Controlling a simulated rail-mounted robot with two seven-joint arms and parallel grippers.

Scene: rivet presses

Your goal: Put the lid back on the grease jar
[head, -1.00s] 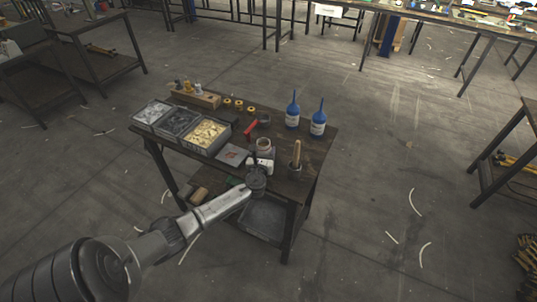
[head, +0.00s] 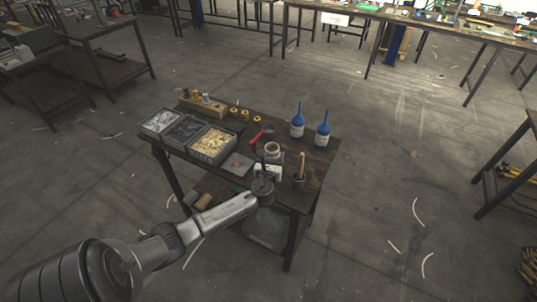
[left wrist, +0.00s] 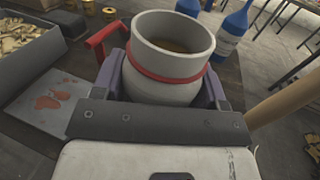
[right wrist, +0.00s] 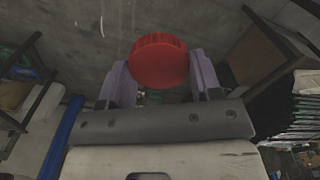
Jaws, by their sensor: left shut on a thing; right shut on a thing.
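The grease jar (head: 272,149) is at the front part of the small dark table. In the left wrist view the jar (left wrist: 172,68) is light grey with a red band, its mouth open and brownish inside. My left gripper (left wrist: 165,88) is shut on the jar, a purple finger on each side; it also shows in the head view (head: 268,170). The jar looks upright; I cannot tell whether it touches the tabletop. The red round lid (right wrist: 159,60) is between the purple fingers of my right gripper (right wrist: 161,78), which is shut on it. The right gripper and lid are outside the head view.
Bins (head: 213,144) of small parts stand left of the jar. Two blue bottles (head: 297,122) are behind. Open floor lies right of the table.

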